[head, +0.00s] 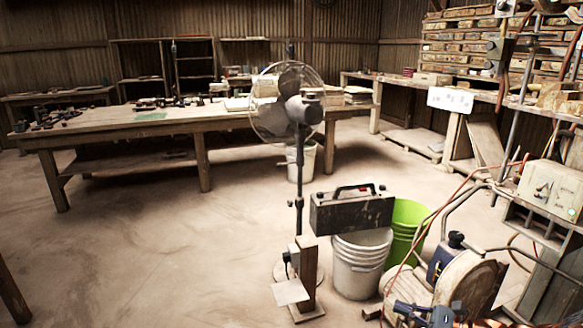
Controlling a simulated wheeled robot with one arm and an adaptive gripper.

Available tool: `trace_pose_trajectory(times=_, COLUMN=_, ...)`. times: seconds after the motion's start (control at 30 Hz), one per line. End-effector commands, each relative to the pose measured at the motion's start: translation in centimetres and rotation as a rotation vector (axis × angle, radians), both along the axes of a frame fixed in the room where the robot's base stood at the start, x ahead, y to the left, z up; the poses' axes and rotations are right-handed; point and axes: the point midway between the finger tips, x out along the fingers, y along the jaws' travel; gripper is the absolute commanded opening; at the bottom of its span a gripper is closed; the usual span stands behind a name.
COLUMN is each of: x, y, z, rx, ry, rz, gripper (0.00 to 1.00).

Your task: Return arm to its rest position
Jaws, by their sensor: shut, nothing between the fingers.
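I cannot make out my gripper or arm anywhere in the head view. What the gripper holds, if anything, cannot be seen from here. A blue-grey device (425,315) is cut off by the bottom edge, right of centre, and I cannot tell what it is. Behind it stands a dusty machine with a round body (468,283).
A pedestal fan (298,110) stands mid-room. A black case (352,210) rests on a white bucket (358,268), beside a green bucket (408,215). A long workbench (130,124) is behind. Cables and a cream control box (550,188) crowd the right. The left floor is clear.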

Motion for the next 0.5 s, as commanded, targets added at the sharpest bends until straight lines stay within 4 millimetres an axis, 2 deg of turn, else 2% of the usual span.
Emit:
trace_pose_trajectory(times=0.03, x=-0.2, y=1.9, z=3.0, rx=-0.027, ry=-0.025, rz=0.053, gripper=0.00)
trace_pose_trajectory(times=0.1, x=-0.7, y=4.2, z=5.4, rx=-0.063, ry=-0.049, rz=0.123, gripper=0.00)
trace_pose_trajectory(times=0.3, x=-3.3, y=10.4, z=11.8, rx=-0.172, ry=-0.124, rz=0.316, gripper=0.00)
trace_pose_trajectory(times=0.5, x=-7.1, y=15.3, z=16.8, rx=-0.300, ry=-0.191, rz=0.499, gripper=0.00)
